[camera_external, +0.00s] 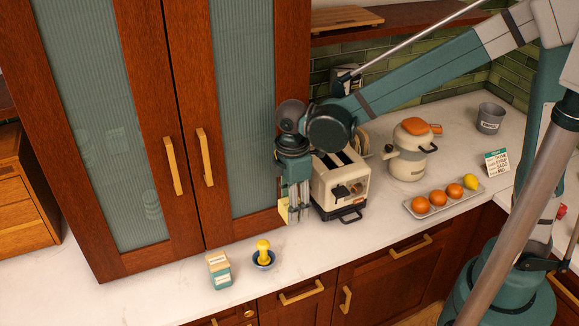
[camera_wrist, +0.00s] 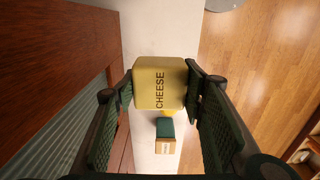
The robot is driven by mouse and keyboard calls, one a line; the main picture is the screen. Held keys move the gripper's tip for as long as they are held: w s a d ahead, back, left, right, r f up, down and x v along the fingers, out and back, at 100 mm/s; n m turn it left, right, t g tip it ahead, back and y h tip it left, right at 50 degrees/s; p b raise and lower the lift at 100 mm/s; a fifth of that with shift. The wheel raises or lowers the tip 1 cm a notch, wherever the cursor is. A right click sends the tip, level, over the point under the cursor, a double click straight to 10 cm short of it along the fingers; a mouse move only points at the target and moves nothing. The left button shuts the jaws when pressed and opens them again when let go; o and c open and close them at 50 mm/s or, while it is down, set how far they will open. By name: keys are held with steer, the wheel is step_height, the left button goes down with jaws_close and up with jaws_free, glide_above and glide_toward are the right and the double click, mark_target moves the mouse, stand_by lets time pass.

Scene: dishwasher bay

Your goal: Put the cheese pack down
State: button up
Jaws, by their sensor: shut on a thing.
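The cheese pack (camera_wrist: 159,84) is a pale yellow block with the word CHEESE on it. In the wrist view it sits between the two fingers of my gripper (camera_wrist: 161,92), which is shut on it. In the external view my gripper (camera_external: 297,203) points down over the counter, just left of the toaster. Only a small pale part of the pack shows there between the fingers. I cannot tell whether its underside touches the counter.
The toaster (camera_external: 341,188) stands close on the right, the tall cabinet (camera_external: 235,120) close on the left. A fruit tray (camera_external: 446,204) is farther right.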

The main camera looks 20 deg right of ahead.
glide_above(306, 253)
step_height(306, 253, down, 6)
steer(key=shift+w+r, duration=0.1)
steer(key=shift+r, duration=0.1)
steer(key=shift+f, duration=2.95)
steer(key=shift+f, duration=0.1)
steer(key=shift+f, duration=1.95)
steer(key=shift+f, duration=0.15)
